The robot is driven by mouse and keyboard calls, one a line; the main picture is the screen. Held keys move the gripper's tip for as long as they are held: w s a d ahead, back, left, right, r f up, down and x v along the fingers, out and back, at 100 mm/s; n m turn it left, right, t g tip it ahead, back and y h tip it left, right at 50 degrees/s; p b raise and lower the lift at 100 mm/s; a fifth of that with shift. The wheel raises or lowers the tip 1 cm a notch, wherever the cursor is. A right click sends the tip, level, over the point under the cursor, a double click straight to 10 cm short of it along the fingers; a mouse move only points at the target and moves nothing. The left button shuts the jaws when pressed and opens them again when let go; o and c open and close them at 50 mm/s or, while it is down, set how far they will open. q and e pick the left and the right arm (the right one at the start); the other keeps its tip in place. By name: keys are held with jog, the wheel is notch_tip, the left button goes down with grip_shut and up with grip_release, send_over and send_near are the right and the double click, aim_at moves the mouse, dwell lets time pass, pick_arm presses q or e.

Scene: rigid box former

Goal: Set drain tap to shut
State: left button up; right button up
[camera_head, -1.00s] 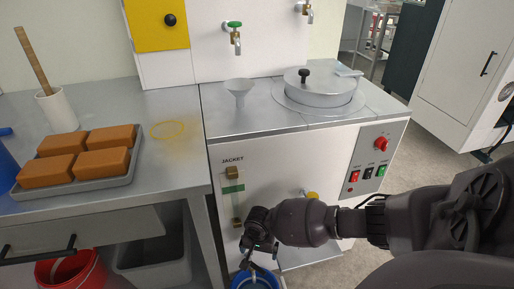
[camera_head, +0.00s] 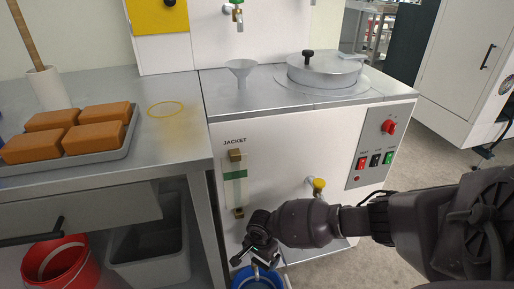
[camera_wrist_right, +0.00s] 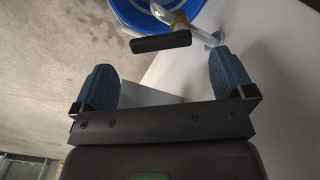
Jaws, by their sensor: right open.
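The drain tap shows in the right wrist view as a pale pipe with a brass-coloured part and a black bar handle (camera_wrist_right: 160,43). It sits over a blue bucket (camera_wrist_right: 130,14). My right gripper (camera_wrist_right: 163,82) is open and empty, its two fingers apart, with the handle just beyond the fingertips and not between them. In the head view my right gripper (camera_head: 259,257) is low at the front of the white machine, above the blue bucket (camera_head: 240,281). There the gripper hides most of the tap. My left gripper is not in view.
The white machine (camera_head: 285,150) carries a level gauge (camera_head: 230,187), a yellow-knobbed valve (camera_head: 319,184) and a switch panel (camera_head: 376,160). A red bucket (camera_head: 60,265) and a grey bin (camera_head: 150,262) stand under the left bench. Open floor lies to the right.

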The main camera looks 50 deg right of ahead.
aim_at(260, 263)
jog(key=shift+f+b, duration=0.85)
jog(key=shift+f, duration=1.1)
jog(key=c, duration=0.9)
